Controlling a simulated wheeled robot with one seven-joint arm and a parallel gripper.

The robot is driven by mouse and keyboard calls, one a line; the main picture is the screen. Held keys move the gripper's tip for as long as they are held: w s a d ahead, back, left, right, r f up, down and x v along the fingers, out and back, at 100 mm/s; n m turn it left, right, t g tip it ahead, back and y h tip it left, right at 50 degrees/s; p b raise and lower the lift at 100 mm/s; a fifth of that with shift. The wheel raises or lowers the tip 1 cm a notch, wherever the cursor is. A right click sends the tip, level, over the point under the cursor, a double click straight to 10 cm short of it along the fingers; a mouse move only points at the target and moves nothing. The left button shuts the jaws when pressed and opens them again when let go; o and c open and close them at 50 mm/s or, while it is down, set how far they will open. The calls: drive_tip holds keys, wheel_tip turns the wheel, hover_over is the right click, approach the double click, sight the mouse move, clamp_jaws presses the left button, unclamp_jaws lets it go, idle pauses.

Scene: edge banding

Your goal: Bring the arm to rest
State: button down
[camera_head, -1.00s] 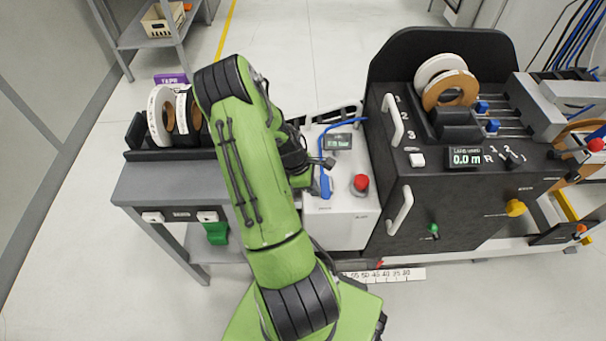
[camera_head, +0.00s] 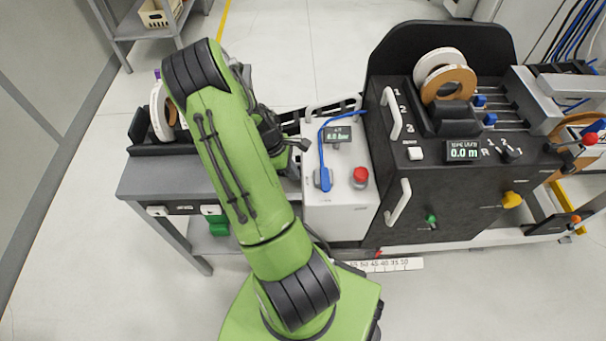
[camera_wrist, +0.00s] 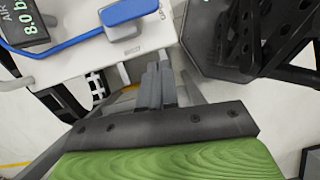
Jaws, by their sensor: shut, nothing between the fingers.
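My green arm (camera_head: 235,155) rises from my base at the bottom of the head view and bends over the grey side table (camera_head: 150,180). My gripper (camera_wrist: 158,75) shows in the wrist view, its grey fingers shut with nothing between them. It is beside the white air unit (camera_wrist: 95,50), which has a blue lever (camera_wrist: 128,12) and a pressure display (camera_wrist: 32,28). In the head view the fingers are hidden behind my arm, and only dark wrist parts show near the air unit (camera_head: 340,205).
The black edge-banding machine (camera_head: 440,165) stands at right, with tape rolls on top and a display reading 0.0 m. A red button (camera_head: 361,174) sits on the air unit. Tape rolls (camera_head: 158,110) stand on the side table, partly behind my arm. Open floor (camera_head: 285,55) lies beyond.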

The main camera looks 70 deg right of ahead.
drive_tip(key=p+v, duration=0.1)
drive_tip(key=v, duration=0.3)
drive_tip(key=shift+a+r, duration=0.1)
drive_tip(key=shift+r, duration=0.2)
